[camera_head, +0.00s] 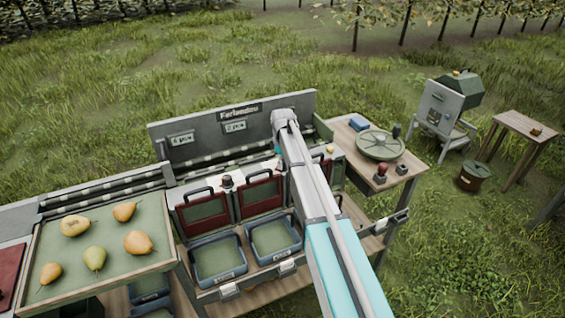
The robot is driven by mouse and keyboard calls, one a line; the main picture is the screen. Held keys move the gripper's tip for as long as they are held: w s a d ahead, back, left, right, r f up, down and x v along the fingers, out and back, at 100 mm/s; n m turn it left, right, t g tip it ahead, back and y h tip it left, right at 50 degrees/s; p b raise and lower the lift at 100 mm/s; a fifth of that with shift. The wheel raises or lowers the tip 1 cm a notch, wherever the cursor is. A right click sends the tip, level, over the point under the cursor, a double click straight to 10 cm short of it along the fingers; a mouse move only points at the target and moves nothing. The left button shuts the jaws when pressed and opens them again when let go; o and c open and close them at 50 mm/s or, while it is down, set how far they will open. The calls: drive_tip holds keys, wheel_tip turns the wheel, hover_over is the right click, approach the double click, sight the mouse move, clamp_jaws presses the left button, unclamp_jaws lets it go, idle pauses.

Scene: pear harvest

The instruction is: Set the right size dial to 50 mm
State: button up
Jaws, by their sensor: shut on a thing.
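The sorting bench has a grey back panel (205,133) with two small plates, a left one (181,139) and a right one (234,126). Their figures are too small to read surely. A dark-and-red knob (226,181), the left dial, stands free between two red-framed gates. My arm reaches from the bottom over the bench and bends down at the panel.
A tray (98,288) holding several pears is at left. Blue bins (218,280) sit below the gates. A side table (345,136) at right bears a green round plate (379,145) and a red-topped knob (380,172). A grey-green machine (440,105) stands beyond on grass.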

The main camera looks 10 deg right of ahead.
drive_tip(key=shift+n, duration=0.4)
drive_tip(key=o, duration=1.1)
drive_tip(key=shift+o, duration=0.2)
drive_tip(key=shift+m, duration=0.4)
